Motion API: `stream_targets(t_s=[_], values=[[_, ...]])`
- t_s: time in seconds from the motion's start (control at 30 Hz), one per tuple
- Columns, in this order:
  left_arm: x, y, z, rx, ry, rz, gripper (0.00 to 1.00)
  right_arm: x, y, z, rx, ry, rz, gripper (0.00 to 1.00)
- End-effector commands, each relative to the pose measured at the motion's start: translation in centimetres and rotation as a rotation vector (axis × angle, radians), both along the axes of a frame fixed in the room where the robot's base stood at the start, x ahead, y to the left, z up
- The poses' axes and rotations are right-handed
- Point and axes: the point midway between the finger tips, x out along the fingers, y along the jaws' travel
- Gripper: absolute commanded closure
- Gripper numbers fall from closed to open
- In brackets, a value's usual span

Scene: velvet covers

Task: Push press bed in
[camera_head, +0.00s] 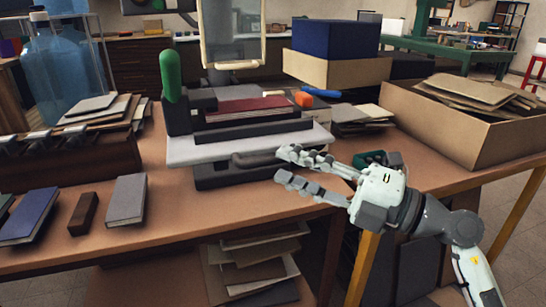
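The press (205,118) stands on the wooden table, with a green-gripped lever (171,76) upright at its left. Its pale bed (205,150) sticks out at the front, with a dark handle (255,158) on its front edge. A dark red cover (250,104) lies in the press. My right gripper (282,165) comes in from the right. Its fingers are apart and empty, at the right end of the bed handle. I cannot tell whether they touch it. My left gripper is not in view.
A cardboard box (440,125) of brown sheets stands at the right. A blue block (335,40) sits on a carton behind the press. Books (126,200) lie at the front left. The table (190,215) in front of the press is clear.

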Motion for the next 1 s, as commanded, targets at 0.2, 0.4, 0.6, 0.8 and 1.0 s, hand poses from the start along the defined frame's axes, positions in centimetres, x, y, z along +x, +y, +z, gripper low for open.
stream_targets(t_s=[0.2, 0.4, 0.6, 0.8, 1.0], values=[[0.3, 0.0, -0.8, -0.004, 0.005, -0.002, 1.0, 1.3, 2.7, 0.5, 0.004, 0.0, 0.001, 0.68], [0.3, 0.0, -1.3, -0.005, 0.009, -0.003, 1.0, 1.7, 3.5, 0.5, 0.001, 0.0, 0.0, 0.68], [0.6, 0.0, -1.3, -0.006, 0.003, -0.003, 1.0, 1.7, 3.4, 0.5, 0.001, 0.0, 0.0, 0.69], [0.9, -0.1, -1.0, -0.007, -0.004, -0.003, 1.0, 1.7, 3.4, 0.5, 0.001, 0.0, -0.001, 0.94], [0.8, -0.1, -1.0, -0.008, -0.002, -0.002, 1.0, 1.7, 3.4, 0.5, 0.001, 0.0, -0.001, 1.0]])
